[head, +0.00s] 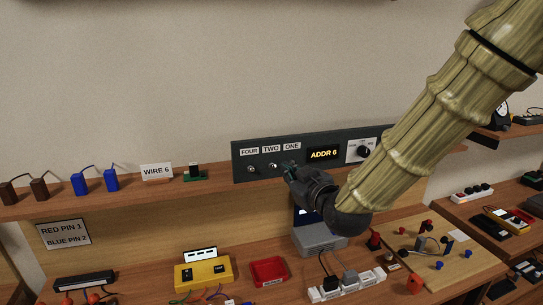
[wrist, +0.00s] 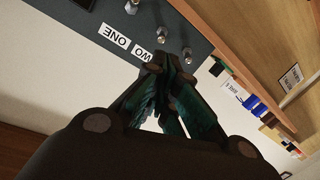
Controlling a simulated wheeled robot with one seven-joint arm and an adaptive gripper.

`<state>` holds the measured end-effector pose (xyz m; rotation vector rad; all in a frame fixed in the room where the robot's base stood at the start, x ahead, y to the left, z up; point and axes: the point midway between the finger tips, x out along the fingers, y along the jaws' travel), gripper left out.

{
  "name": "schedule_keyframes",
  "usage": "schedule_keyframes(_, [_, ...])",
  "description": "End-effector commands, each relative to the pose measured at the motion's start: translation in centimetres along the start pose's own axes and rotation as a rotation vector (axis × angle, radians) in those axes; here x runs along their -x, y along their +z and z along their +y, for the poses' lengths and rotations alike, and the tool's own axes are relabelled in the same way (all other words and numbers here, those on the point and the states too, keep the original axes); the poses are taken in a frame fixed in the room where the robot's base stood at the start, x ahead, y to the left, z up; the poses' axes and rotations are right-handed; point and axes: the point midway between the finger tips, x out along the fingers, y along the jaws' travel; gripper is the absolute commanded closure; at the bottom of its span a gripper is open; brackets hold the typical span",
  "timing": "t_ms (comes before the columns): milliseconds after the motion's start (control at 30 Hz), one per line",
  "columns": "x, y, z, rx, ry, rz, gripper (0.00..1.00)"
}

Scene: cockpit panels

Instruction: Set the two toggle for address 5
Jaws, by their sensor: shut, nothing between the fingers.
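The dark panel (head: 240,148) stands on the shelf with labels FOUR, TWO and ONE. Its display (head: 324,153) reads ADDR 6. The two toggle (head: 273,166) is a small metal lever under its label; it also shows in the wrist view (wrist: 160,35). The four toggle (head: 251,169) is left of it. The one toggle (wrist: 132,6) shows in the wrist view but is hidden by my gripper in the head view. My gripper (wrist: 168,63) is shut and empty, its tips close to the panel near the TWO label. I cannot tell whether it touches a toggle.
A dial (head: 364,151) is on the panel's right, beside my arm. A WIRE 6 card (head: 156,172) and a small green-based part (head: 195,173) stand left of the panel. Below, the bench holds a yellow box (head: 204,274), a red tray (head: 268,271) and a power strip.

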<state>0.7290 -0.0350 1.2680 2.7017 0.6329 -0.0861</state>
Motion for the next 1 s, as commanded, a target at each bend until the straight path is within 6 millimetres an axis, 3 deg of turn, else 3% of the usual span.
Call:
schedule_keyframes(133, [-0.1,-1.4,0.0,0.015,0.000,0.024,1.00])
schedule_keyframes(567, [-0.5,-1.5,0.0,0.015,0.000,0.024,1.00])
schedule_keyframes(1000, [-5.2,-1.7,0.2,0.014,0.001,0.022,1.00])
